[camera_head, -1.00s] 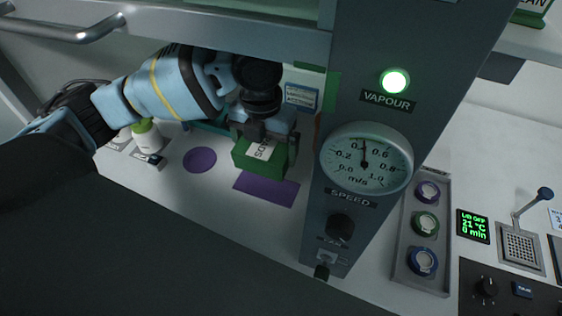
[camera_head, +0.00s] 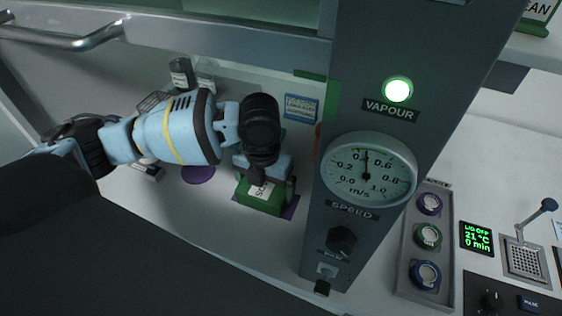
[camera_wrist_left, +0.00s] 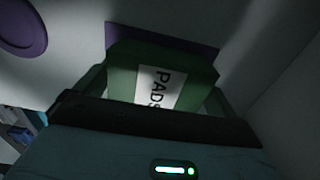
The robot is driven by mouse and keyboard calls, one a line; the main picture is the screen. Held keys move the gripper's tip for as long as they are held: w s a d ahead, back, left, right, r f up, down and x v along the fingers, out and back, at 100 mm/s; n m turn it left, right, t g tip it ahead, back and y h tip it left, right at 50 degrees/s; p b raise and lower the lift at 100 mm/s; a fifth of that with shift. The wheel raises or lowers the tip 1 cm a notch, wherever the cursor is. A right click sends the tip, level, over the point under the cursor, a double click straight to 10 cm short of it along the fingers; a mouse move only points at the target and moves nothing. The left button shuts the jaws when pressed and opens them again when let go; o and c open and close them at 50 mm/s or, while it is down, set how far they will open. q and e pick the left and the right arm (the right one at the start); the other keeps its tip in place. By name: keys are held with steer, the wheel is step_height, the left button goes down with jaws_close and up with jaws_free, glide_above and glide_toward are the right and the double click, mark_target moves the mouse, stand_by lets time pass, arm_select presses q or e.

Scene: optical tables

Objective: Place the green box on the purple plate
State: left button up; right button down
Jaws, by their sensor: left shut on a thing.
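My left gripper (camera_head: 265,188) is shut on the green box (camera_head: 256,205), which has a white label. In the left wrist view the box (camera_wrist_left: 125,70) sits between the fingers, and its label reads PADS. The box covers most of a flat purple rectangle (camera_head: 291,207); a strip of this purple rectangle (camera_wrist_left: 125,33) shows past the box in the wrist view. I cannot tell whether the box touches it. A round purple plate (camera_head: 198,175) lies to the left, bare and partly behind my arm; it also shows in the wrist view (camera_wrist_left: 22,28). My right gripper is not in view.
A grey panel with a SPEED gauge (camera_head: 368,172) stands close to the right of the box. A metal rail (camera_head: 75,40) and frame cross above my arm. Dark-labelled containers (camera_head: 182,73) stand at the back. Knobs (camera_head: 427,236) are on the right bench.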

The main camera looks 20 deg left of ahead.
mark_target(266, 183)
arm_select(q)
steer(key=shift+f, duration=0.4)
steer(key=o, duration=0.7)
steer(key=shift+c, duration=0.2)
step_height(266, 183, up, 13)
steer(key=p, duration=0.1)
steer(key=shift+w+f, duration=0.2)
steer(key=shift+w, duration=0.05)
